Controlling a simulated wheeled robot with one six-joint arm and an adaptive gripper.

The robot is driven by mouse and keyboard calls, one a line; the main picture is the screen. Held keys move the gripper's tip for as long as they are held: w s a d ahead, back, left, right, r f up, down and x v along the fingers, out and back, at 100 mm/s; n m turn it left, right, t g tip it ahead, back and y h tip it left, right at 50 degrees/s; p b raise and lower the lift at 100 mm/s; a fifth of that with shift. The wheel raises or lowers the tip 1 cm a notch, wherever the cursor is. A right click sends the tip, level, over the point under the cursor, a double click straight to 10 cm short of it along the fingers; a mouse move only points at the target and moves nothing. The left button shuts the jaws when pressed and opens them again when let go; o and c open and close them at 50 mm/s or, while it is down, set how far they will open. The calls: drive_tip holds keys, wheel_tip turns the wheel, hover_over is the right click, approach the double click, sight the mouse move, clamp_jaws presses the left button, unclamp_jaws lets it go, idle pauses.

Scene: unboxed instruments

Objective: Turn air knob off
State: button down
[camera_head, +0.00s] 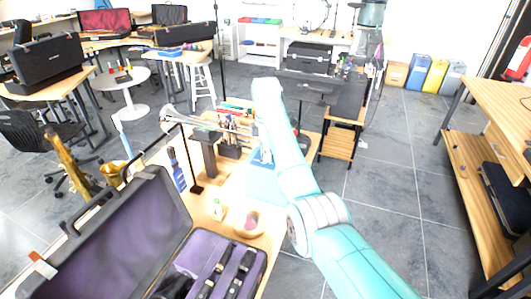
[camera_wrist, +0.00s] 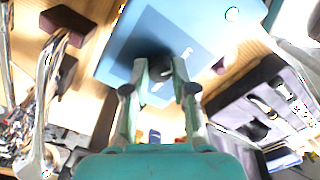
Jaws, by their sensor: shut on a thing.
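A light blue box (camera_wrist: 118,62) with a darker grey-blue panel lies under my gripper in the wrist view. A dark round knob (camera_wrist: 158,69) stands on this panel, and white marks show beside it. My gripper (camera_wrist: 160,72) has one finger on each side of the knob and is shut on it. The fingers partly cover the knob, so I cannot tell its setting. In the head view the pale blue box (camera_head: 262,184) is on the wooden table, partly behind my arm, and the knob is hidden.
An open black case (camera_head: 112,240) with purple lining stands on the table's near left. Tools and a dark stand (camera_head: 209,155) are toward the back.

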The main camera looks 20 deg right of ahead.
drive_tip(key=shift+m, duration=0.3)
drive_tip(key=m, duration=0.5)
drive_tip(key=shift+m, duration=0.3)
drive_tip(key=m, duration=0.5)
drive_tip(key=shift+m, duration=0.4)
drive_tip(key=c, duration=0.9)
unclamp_jaws()
drive_tip(key=shift+c, duration=0.2)
